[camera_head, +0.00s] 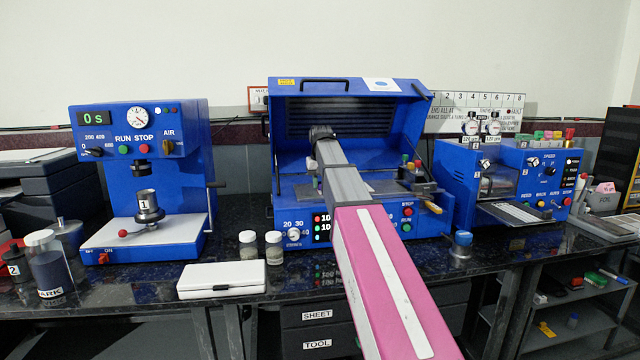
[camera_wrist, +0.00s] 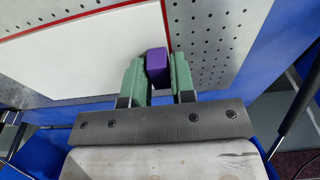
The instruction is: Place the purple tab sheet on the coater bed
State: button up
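In the wrist view a white sheet (camera_wrist: 85,55) with a red edge and a purple tab (camera_wrist: 156,63) lies over a perforated metal coater bed (camera_wrist: 225,30). The sheet looks flat against or very close to the bed; I cannot tell whether it touches everywhere. My gripper (camera_wrist: 158,80) has green fingers on both sides of the purple tab, closed against it. In the head view the blue coater (camera_head: 345,125) stands in the middle with its lid raised. My arm reaches into it and hides much of its bed; my fingertips and the sheet cannot be made out there.
A blue press (camera_head: 140,190) stands at left and another blue machine (camera_head: 505,185) at right. In front are a white case (camera_head: 222,280), small jars (camera_head: 248,247) and a blue-capped jar (camera_head: 462,245). The coater's raised lid (camera_head: 340,95) stands behind my arm.

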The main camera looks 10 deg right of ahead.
jog(key=shift+o, duration=1.2)
notch_tip(320, 180, up, 12)
jog(key=s, duration=0.1)
jog(key=shift+s, duration=0.2)
